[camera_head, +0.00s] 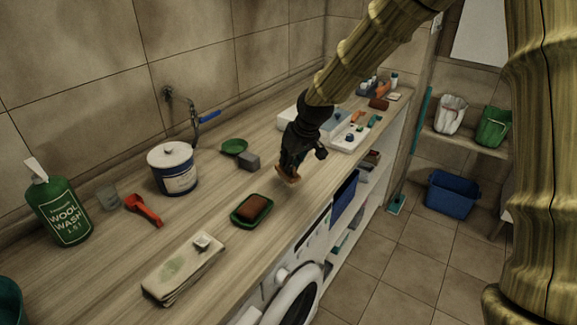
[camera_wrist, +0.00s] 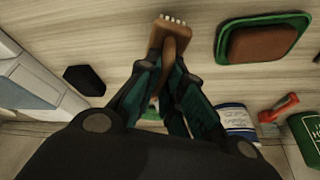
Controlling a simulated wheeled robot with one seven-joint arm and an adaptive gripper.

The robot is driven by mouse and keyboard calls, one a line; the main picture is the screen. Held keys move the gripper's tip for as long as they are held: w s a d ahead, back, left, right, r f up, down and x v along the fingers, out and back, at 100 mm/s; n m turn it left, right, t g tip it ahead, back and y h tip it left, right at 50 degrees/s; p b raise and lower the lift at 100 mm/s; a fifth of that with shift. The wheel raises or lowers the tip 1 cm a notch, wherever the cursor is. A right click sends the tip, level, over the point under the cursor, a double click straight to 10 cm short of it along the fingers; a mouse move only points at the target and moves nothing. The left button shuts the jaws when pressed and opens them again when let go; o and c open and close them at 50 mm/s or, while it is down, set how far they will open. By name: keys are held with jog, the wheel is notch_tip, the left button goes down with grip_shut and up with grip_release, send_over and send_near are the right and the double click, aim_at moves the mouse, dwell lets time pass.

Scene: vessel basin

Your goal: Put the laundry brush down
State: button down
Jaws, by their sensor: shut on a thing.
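The laundry brush (camera_wrist: 169,38) is brown, with pale bristles at one end in the wrist view. My gripper (camera_wrist: 168,72) is shut on its handle. In the head view my gripper (camera_head: 290,168) is over the wooden counter, and a small part of the brush (camera_head: 288,176) shows below the fingers. The brush is close to the counter top (camera_head: 205,200); I cannot tell whether it touches it. The fingers hide part of the handle.
A green dish with a brown block (camera_head: 252,209) lies nearby, nearer the camera. A grey block (camera_head: 249,161), a green dish (camera_head: 234,146), a white tub (camera_head: 173,168) and a folded cloth (camera_head: 184,268) are also on the counter. A white tray (camera_head: 352,134) stands beyond. Bare counter surrounds the brush.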

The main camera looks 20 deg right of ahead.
jog(key=shift+w+f, duration=0.1)
jog(key=shift+w, duration=0.65)
jog(key=shift+f+p, duration=0.75)
jog(key=shift+f, duration=0.95)
jog(key=shift+f, duration=0.1)
jog(key=c, duration=1.5)
grip_release()
jog(key=shift+c, duration=0.2)
jog(key=b+v, duration=0.2)
jog(key=v, duration=1)
jog(key=shift+d, duration=0.1)
